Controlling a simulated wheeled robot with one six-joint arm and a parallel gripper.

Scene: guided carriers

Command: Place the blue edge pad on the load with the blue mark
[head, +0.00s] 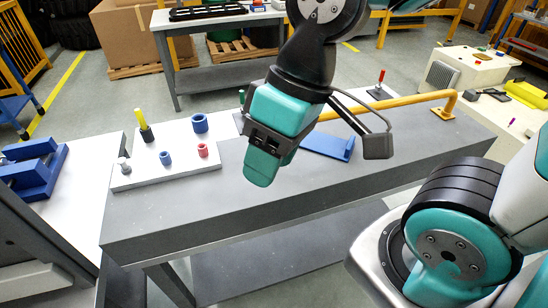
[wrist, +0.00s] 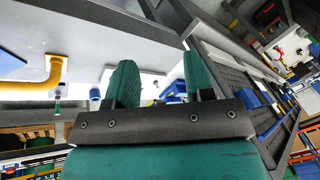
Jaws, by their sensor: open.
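My gripper (head: 262,168) hangs over the grey bench (head: 230,215), fingers downward and empty. In the wrist view its two green fingers (wrist: 160,78) stand apart with nothing between them. A flat blue piece with a raised edge (head: 328,145), which looks like the blue edge pad, lies on the bench behind and right of my gripper, partly hidden by my arm. A blue patch at the left of the wrist view (wrist: 10,62) may be the same piece. I cannot make out a load with a blue mark.
A white board (head: 135,176) with blue and red rings and a yellow-topped peg is left of my gripper. A yellow rail (head: 385,104) runs along the bench's back right. A blue fixture (head: 35,172) sits on the left table. The bench front is clear.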

